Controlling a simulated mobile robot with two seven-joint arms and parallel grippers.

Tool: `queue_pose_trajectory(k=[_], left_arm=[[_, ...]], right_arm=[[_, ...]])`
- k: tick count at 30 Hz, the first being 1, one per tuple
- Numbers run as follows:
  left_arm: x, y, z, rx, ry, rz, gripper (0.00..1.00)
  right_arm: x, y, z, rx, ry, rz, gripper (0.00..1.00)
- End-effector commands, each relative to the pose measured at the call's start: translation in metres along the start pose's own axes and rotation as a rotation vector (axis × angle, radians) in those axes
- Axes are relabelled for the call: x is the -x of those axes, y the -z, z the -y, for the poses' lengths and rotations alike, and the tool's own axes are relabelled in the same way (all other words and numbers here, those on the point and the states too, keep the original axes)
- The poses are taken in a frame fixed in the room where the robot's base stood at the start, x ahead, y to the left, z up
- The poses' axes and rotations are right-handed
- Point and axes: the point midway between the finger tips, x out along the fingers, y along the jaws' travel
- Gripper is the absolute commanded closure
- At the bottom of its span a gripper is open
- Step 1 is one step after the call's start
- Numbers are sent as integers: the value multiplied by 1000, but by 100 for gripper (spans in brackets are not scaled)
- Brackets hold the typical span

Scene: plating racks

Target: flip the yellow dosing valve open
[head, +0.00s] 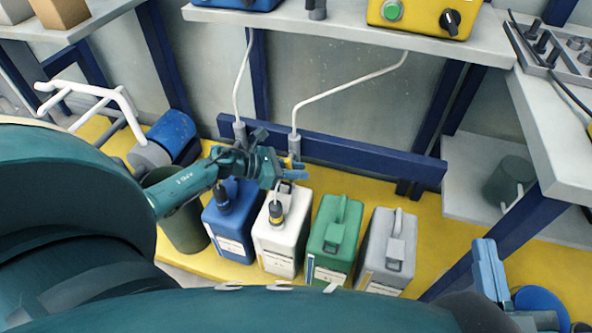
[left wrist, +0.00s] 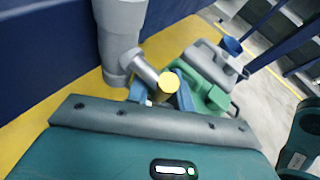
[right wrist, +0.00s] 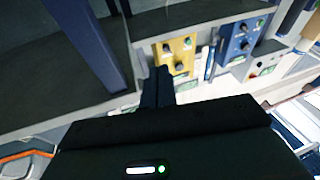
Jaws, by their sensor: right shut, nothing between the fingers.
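The yellow valve end (left wrist: 170,82) shows in the left wrist view as a round yellow face on a short grey side branch of a thick grey pipe (left wrist: 122,40). My left gripper (left wrist: 161,96) has its two blue fingers apart, one on each side of the valve end; I cannot tell whether either touches it. In the head view my left gripper (head: 297,170) is just below the grey pipe fitting (head: 295,142), and the valve is hidden there. My right gripper (head: 488,268) is shut and empty at the lower right; its dark fingers (right wrist: 157,82) also show in the right wrist view.
Blue (head: 230,232), white (head: 279,245), green (head: 333,242) and grey (head: 388,250) canisters stand in a row below my left gripper. A dark blue beam (head: 350,155) runs behind. A shelf (head: 350,30) is above, and a side bench (head: 555,130) is at right.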

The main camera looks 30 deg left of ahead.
Motion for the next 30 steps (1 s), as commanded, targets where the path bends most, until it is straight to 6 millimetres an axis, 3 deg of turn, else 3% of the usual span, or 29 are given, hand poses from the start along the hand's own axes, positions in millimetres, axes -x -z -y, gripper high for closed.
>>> queue_pose_trajectory(k=[4, 12, 17, 22, 25, 30], left_arm=[[0, 0, 0, 1, 0, 0, 78], [0, 0, 0, 1, 0, 0, 100], [1, 0, 0, -1, 0, -2, 100], [5, -4, -1, -46, -27, -83, 100], [5, -2, -2, -75, -45, -137, 100], [5, 4, -3, -97, -60, -176, 100]], right_arm=[[0, 1, 0, 0, 1, -1, 100], [-1, 1, 0, 4, 3, -3, 100], [-1, 2, 0, 5, 4, -3, 100], [-4, 18, -2, 42, 3, -2, 100], [1, 4, -3, 69, -7, 43, 100], [3, 2, -5, 93, -12, 51, 100]])
